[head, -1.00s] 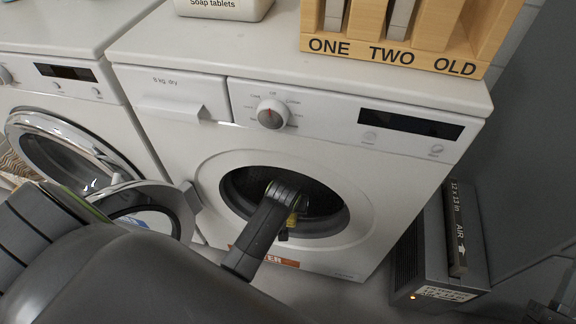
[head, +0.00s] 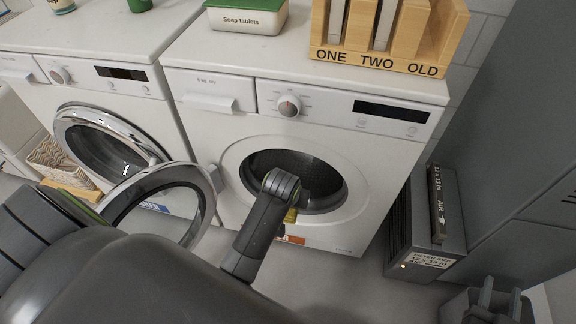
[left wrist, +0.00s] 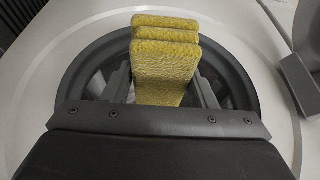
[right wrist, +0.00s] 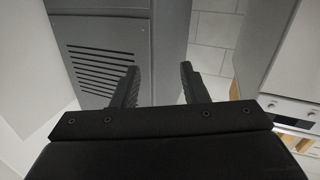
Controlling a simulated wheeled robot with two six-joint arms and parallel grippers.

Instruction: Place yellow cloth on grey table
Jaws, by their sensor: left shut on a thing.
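A folded, rough-textured yellow cloth (left wrist: 165,62) is held between the fingers of my left gripper (left wrist: 163,88) in the left wrist view. The round drum opening of the white washing machine lies behind it. In the head view a small part of the cloth (head: 291,214) shows below my left wrist, at the drum opening; my arm hides the rest. My right gripper (right wrist: 160,72) is open and empty; it also shows at the lower right of the head view (head: 488,305). I cannot make out a grey table.
The washing machine (head: 350,225) has its round door (head: 207,205) swung open to the left, close to my left arm. A second machine (head: 100,105) stands left of it. A grey air-filter box (head: 405,250) stands on the floor at right, beside grey cabinets. Some floor is bare.

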